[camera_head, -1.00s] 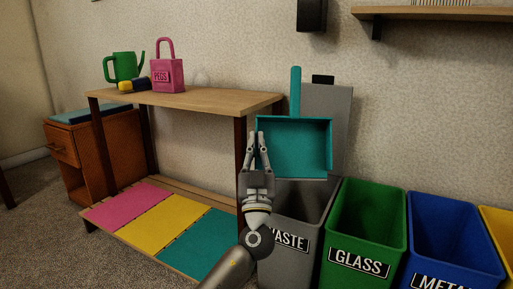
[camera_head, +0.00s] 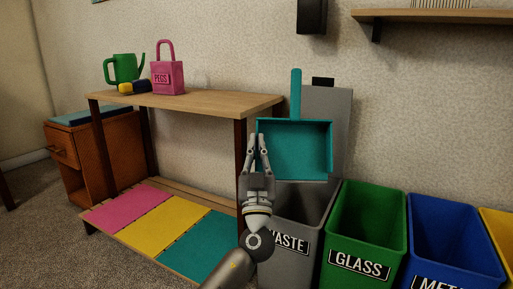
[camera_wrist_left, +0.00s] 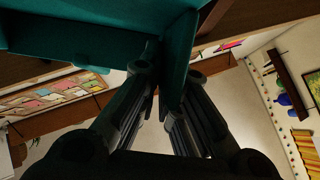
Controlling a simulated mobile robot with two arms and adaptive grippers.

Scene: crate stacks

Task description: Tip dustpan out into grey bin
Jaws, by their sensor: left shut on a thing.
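The teal dustpan (camera_head: 300,150) hangs above the grey bin (camera_head: 290,243) labelled WASTE, with its open face toward me and its handle pointing up. No contents show in the dustpan. My left gripper (camera_head: 258,145) is shut on the dustpan's left side wall. In the left wrist view, the fingers (camera_wrist_left: 165,85) close on a teal wall of the dustpan (camera_wrist_left: 85,35). The grey bin's raised lid (camera_head: 340,110) stands behind the dustpan. The inside bottom of the bin is hidden. My right gripper is not in view.
A green GLASS bin (camera_head: 361,267), a blue bin (camera_head: 455,245) and a yellow bin (camera_head: 497,222) stand to the right. A wooden shelf unit (camera_head: 190,100) close on the left carries a green watering can (camera_head: 122,69) and a pink pegs holder (camera_head: 168,77).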

